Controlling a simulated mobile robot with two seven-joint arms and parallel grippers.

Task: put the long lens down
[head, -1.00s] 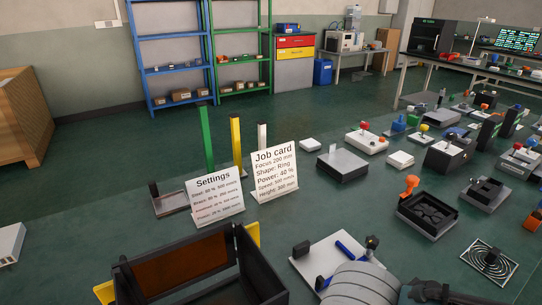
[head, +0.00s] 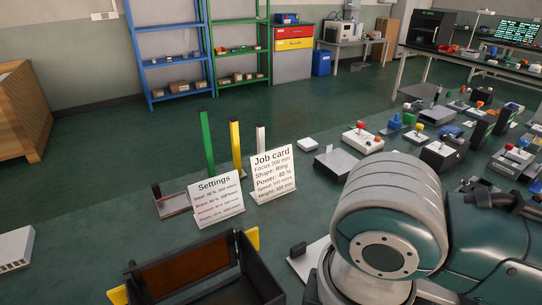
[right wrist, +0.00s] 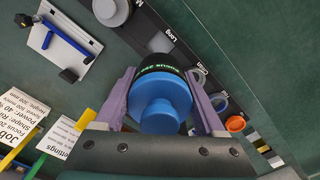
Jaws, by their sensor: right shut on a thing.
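My right gripper (right wrist: 164,98) has purple fingers, shut on the sides of the long lens (right wrist: 160,108), a black barrel with a blue stepped end. I cannot tell whether the lens touches the rack. In the head view my right arm fills the lower right and its gripper and lens are not seen. My left gripper is not in view.
A white plate with a blue handle (right wrist: 65,42) lies upper left. The Job card (head: 273,172), Settings card (head: 215,199) and open black box (head: 250,265) stand nearby.

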